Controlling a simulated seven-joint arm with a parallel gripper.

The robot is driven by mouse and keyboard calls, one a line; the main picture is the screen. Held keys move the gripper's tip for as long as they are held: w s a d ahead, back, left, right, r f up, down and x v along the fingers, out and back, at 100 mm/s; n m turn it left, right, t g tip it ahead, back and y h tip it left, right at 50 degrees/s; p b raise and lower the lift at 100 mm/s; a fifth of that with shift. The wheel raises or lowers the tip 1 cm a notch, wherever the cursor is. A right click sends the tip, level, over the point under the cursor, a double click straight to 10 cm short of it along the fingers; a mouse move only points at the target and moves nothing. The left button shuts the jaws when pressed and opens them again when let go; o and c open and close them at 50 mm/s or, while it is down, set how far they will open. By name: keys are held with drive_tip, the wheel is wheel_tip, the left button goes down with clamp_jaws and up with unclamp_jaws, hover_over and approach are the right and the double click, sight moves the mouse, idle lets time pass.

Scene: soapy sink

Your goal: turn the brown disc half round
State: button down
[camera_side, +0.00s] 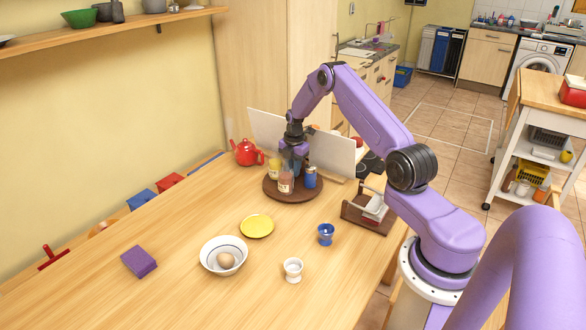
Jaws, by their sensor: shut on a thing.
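The brown disc (293,194) lies flat on the wooden table near the far right part. Several small jars and bottles stand on it, among them a pinkish one (286,184), a yellowish one (274,170) and a blue one (310,178). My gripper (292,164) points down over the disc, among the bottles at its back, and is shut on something. The fingertips and what they hold are mostly hidden behind the bottles, so I cannot tell which thing it is.
A red teapot (247,152) stands left of the disc, and white panels (333,155) stand behind it. A brown rack (366,215) is to the right. A blue egg cup (326,234), yellow plate (257,226), bowl (223,246) and purple sponge (139,262) are in front.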

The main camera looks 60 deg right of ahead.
drive_tip(key=c, duration=1)
unclamp_jaws()
drive_tip(key=r, duration=1.7)
drive_tip(key=shift+s+r, duration=0.2)
drive_tip(key=shift+s, duration=0.2)
